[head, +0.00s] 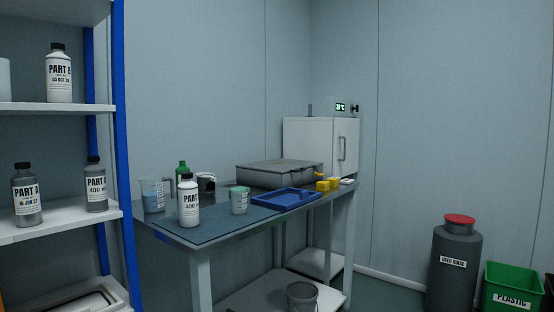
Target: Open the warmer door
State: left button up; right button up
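The warmer (309,136) is a white cabinet in the corner behind the far end of the workbench. A small green lit display (341,107) sits on top of it. Its door (349,148) faces right and looks shut, with a vertical handle (342,149) on it. The lower part of the warmer is partly hidden by the bench and the things on it. Neither of my grippers shows in the head view.
The workbench (240,219) holds bottles, cups, a blue tray (286,199), a grey case (278,173) and yellow blocks (328,184). A shelf rack (122,150) stands at left. A dark drum (453,268) and green bin (513,288) stand at right. Floor shows between bench and drum.

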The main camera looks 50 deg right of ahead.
aim_at(346, 130)
jog(key=z, duration=2.15)
